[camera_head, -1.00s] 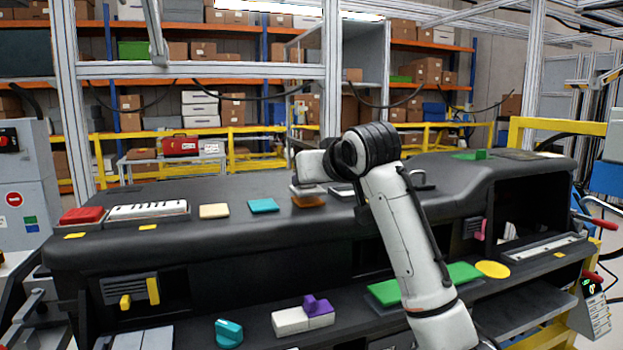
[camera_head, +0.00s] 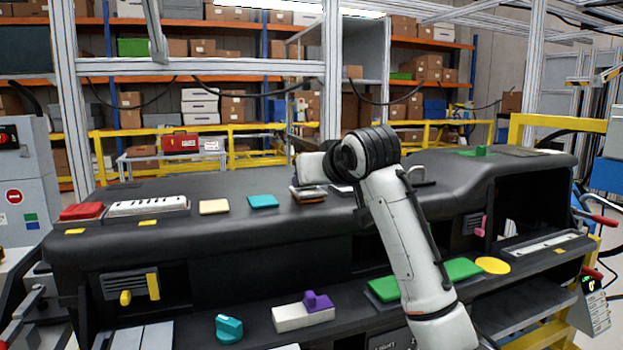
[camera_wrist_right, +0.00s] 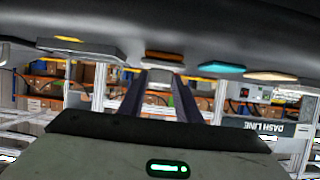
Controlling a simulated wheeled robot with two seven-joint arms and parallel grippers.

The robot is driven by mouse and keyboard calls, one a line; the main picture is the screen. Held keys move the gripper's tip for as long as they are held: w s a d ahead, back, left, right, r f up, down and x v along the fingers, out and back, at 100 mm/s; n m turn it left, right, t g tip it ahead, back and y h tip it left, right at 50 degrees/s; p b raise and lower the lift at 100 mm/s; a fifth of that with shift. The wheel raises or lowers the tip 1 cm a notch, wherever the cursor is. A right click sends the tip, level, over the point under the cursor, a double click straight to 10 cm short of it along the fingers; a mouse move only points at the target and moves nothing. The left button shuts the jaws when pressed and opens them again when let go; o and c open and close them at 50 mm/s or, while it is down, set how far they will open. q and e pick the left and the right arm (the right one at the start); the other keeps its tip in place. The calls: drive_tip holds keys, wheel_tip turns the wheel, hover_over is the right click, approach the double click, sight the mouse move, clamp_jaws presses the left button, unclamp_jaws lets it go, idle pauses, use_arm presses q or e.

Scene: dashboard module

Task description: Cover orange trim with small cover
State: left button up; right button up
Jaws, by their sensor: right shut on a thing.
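The orange trim (camera_head: 309,200) lies on top of the dashboard near its middle. Only a thin orange-brown edge of it shows in the head view. The small cover (camera_head: 306,190), pale with a dark edge, is right above the trim; I cannot tell whether it touches. In the right wrist view, which is upside down, the orange trim (camera_wrist_right: 165,56) shows at the dashboard edge. My right gripper (camera_wrist_right: 161,80) has its fingertips beside it, shut on the pale small cover. In the head view the right arm's wrist hides the fingers. My left gripper is not in view.
A teal tile (camera_head: 263,201) and a cream tile (camera_head: 214,207) lie left of the trim. A white vented panel (camera_head: 148,206) and a red block (camera_head: 82,211) are farther left. The lower shelf holds green and purple parts.

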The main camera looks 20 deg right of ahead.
drive_tip(key=shift+f, duration=0.15)
drive_tip(key=o, duration=1.1)
